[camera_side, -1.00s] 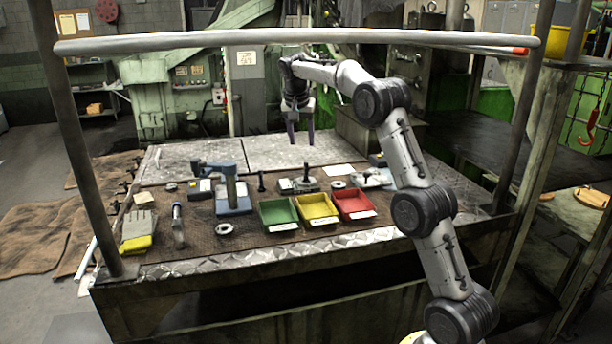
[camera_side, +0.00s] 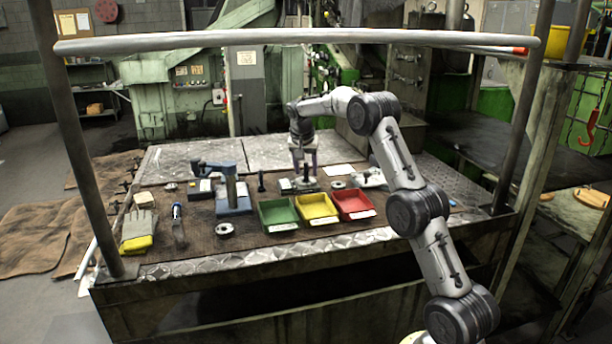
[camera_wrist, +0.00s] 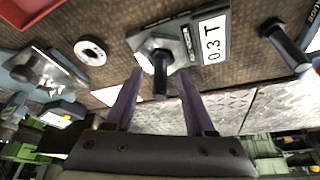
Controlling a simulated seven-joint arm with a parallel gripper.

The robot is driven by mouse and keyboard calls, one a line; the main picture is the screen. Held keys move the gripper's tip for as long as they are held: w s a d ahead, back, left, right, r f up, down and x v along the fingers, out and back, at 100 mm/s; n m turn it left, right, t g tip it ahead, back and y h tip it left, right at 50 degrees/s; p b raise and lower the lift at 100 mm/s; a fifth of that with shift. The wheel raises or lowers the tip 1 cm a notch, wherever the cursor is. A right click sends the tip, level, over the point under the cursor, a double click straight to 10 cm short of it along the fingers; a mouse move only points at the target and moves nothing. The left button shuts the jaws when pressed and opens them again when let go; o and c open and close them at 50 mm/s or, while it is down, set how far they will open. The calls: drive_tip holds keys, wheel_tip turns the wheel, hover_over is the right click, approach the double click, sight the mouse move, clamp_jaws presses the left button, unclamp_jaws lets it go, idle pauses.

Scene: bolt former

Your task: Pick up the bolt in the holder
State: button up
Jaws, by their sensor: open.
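The dark bolt (camera_wrist: 160,76) stands upright in a grey holder (camera_wrist: 140,38) with a "0.3 T" label, near the top middle of the wrist view. In the side view the bolt (camera_side: 307,173) and holder (camera_side: 286,186) are behind the yellow tray. My gripper (camera_wrist: 160,74) is open and empty, its two purple-grey fingers pointing at the holder with the bolt showing between them. In the side view my gripper (camera_side: 304,174) is low over the holder and partly overlaps the bolt. I cannot tell whether a finger touches it.
Another dark bolt (camera_side: 261,183) stands left of the holder. Green (camera_side: 278,224), yellow (camera_side: 316,217) and red (camera_side: 353,212) trays stand in front. A metal ring (camera_wrist: 90,52) and a grey metal device (camera_wrist: 42,72) lie on the other side. The bare plate behind is clear.

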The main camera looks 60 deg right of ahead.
clamp_jaws()
idle(0.5)
